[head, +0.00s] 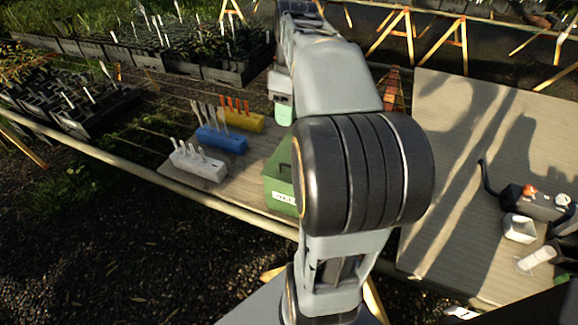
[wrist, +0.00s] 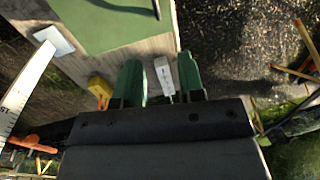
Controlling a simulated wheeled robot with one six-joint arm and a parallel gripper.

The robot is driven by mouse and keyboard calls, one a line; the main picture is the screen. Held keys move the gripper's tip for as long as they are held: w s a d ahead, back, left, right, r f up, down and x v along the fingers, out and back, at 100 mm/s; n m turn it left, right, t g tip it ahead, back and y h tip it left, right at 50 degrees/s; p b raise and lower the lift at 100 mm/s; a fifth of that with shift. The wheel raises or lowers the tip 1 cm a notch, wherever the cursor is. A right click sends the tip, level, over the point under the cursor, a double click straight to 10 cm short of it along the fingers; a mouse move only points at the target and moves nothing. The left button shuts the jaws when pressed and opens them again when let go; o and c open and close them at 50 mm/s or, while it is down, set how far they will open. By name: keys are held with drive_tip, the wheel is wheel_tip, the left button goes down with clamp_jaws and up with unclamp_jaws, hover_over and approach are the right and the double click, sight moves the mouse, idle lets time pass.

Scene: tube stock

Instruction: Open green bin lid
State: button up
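The green bin (head: 281,188) stands on the board in the head view, with a white label on its front. My arm hides most of it, so I cannot tell there how its lid sits. In the wrist view a flat green top surface (wrist: 95,28), apparently the bin's lid, fills the upper left, with a dark curved line on it. My gripper (wrist: 160,80) shows two green fingers spread apart, with no held thing visible between them.
White (head: 198,164), blue (head: 221,139) and yellow (head: 243,120) blocks with upright labels stand left of the bin. The white block (wrist: 163,76) shows beyond the finger gap. Plant trays (head: 97,110) lie at left. A dark caddy (head: 535,203) stands at right; much of the right board is clear.

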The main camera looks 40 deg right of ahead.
drive_tip(key=d, duration=0.1)
drive_tip(key=b, duration=0.3)
hover_over(290, 159)
drive_tip(key=s+a, duration=0.4)
drive_tip(key=shift+n, duration=0.3)
drive_tip(key=f, duration=1.3)
drive_tip(key=shift+s+d+f, duration=0.1)
drive_tip(key=shift+s+d, duration=0.1)
clamp_jaws()
